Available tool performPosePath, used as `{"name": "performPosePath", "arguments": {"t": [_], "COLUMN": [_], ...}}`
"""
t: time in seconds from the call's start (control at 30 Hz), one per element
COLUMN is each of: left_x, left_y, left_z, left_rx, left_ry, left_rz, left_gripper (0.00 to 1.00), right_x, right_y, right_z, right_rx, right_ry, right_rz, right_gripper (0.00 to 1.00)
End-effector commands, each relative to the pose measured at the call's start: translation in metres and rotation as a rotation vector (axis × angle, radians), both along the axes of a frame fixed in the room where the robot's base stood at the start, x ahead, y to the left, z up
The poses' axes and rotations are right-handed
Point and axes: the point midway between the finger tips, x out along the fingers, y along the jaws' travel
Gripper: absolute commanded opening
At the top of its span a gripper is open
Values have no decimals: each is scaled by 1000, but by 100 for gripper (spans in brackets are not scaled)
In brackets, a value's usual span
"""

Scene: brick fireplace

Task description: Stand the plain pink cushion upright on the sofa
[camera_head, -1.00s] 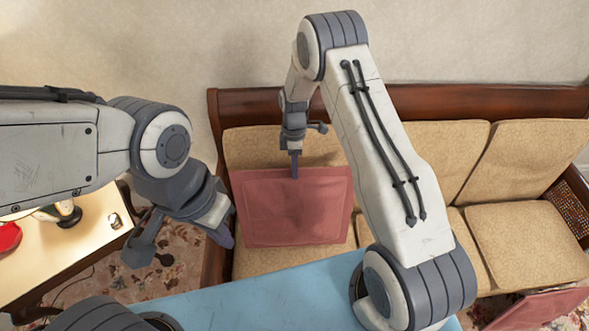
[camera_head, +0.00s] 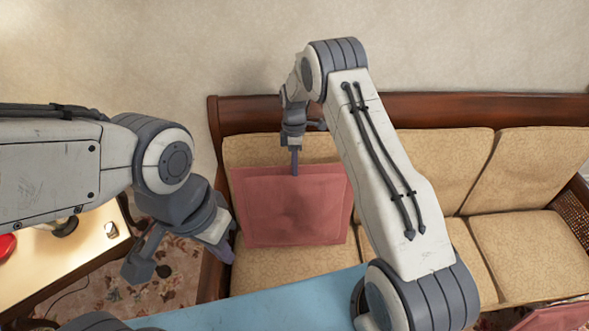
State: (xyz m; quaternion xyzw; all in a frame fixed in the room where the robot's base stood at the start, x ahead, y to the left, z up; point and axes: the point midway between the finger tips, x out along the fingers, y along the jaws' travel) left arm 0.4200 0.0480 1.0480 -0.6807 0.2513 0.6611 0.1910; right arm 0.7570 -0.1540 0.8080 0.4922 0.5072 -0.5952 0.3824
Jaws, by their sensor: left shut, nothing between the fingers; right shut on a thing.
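The plain pink cushion (camera_head: 293,212) is at the left end of the sofa (camera_head: 516,166), in front of the beige back cushions, with its broad face towards me. My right gripper (camera_head: 294,168) is shut on the middle of its top edge. The cushion looks close to upright; whether its lower edge touches the seat I cannot tell. My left gripper (camera_head: 182,262) is shut and empty, left of the cushion and apart from it, near the sofa's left arm. My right arm hides part of the sofa's middle.
A blue surface (camera_head: 240,301) lies in front of the sofa. A lit side table (camera_head: 70,252) with a red object (camera_head: 7,246) stands at the left. Another pink cushion (camera_head: 555,319) shows at the bottom right. The sofa's right seats are clear.

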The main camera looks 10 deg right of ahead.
Motion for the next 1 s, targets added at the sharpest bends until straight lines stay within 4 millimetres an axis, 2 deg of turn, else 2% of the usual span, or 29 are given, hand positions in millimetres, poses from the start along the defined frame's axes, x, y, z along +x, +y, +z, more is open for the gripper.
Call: {"name": "performPosePath", "arguments": {"t": [0.17, 0.2, 0.27, 0.3, 0.67, 1.0], "left_x": [0, 0, 0, 0, 0, 0], "left_y": [0, 0, 0, 0, 0, 0], "left_z": [0, 0, 0, 0, 2, 20], "left_rx": [0, 0, 0, 0, 0, 0], "left_ry": [0, 0, 0, 0, 0, 0], "left_rz": [0, 0, 0, 0, 0, 0], "left_gripper": [0, 0, 0, 0, 0, 0], "right_x": [1, 1, 1, 1, 0, 0], "right_y": [0, 0, 0, 0, 0, 0], "right_z": [1, 1, 1, 1, 2, 28], "right_rx": [0, 0, 0, 0, 0, 0], "right_ry": [-1, -1, -1, -1, 0, 0], "right_rz": [-1, -1, -1, -1, -1, -1], "right_gripper": [0, 22, 45, 50, 50, 50]}}
